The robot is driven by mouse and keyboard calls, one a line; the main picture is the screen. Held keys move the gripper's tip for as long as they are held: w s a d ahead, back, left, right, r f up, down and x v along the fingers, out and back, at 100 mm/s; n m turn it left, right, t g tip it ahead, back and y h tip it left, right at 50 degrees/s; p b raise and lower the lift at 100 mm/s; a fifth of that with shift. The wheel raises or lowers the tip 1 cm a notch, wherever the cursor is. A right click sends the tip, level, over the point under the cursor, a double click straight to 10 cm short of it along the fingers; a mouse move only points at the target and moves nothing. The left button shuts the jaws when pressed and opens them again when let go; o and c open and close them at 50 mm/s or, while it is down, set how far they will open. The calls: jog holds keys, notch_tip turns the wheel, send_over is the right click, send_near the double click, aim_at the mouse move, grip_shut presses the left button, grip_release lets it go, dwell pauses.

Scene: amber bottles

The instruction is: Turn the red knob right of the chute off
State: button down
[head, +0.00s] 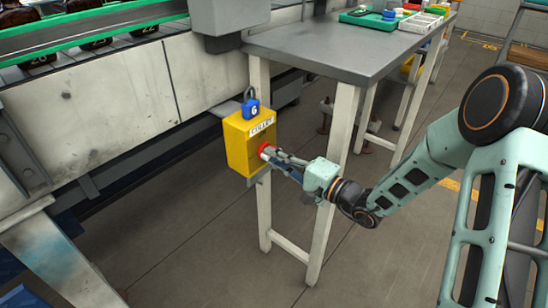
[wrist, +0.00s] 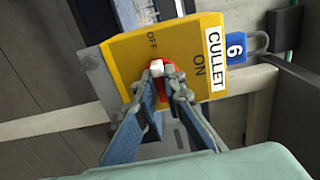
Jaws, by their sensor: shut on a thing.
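A red knob (head: 264,149) sits on the front of a yellow box (head: 237,150) fixed beside a table leg. In the wrist view the knob (wrist: 168,66) has a white mark at its upper left, on the side towards the word OFF; ON stands to its right. My gripper (head: 272,153) reaches the box from the right and is shut on the knob. In the wrist view both fingers of my gripper (wrist: 164,84) stand on either side of the knob and hide part of it. I cannot tell its exact angle.
A CULLET label (head: 262,126) and a blue padlock (head: 251,106) marked 6 are at the box's top. A grey table (head: 345,45) stands above and behind. A conveyor (head: 95,32) with dark bottles runs at upper left. Floor in front is clear.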

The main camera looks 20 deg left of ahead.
jog(key=c, duration=2)
grip_release()
jog(key=shift+d, duration=0.1)
jog(key=v, duration=1.2)
